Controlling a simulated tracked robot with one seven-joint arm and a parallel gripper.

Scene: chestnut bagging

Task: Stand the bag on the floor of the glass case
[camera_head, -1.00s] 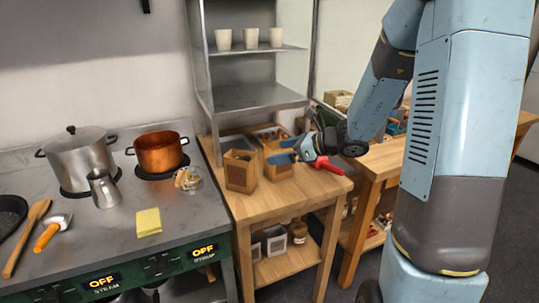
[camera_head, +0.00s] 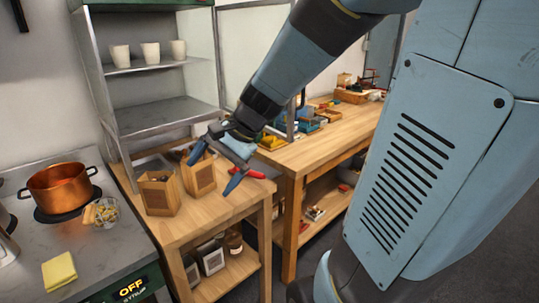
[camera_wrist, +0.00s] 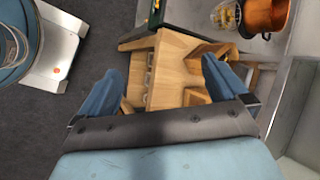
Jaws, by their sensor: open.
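Two brown paper-like bags stand upright on the wooden table. The left bag (camera_head: 158,196) has dark contents, probably chestnuts, showing at its top; the right bag (camera_head: 199,178) stands close beside it. My gripper (camera_head: 214,168) is open and empty, its blue fingers spread beside and in front of the right bag in the head view; contact cannot be told. In the wrist view the open fingers (camera_wrist: 160,88) frame wooden table top. The glass case (camera_head: 187,105) stands behind, with a metal floor, a clear glass side and an upper shelf.
White cups (camera_head: 150,52) stand on the case's upper shelf; its lower level looks clear. A red-handled tool (camera_head: 247,171) lies right of the bags. A copper pot (camera_head: 60,190) and glass bowl (camera_head: 101,213) are at left. A longer workbench (camera_head: 330,138) stands at right.

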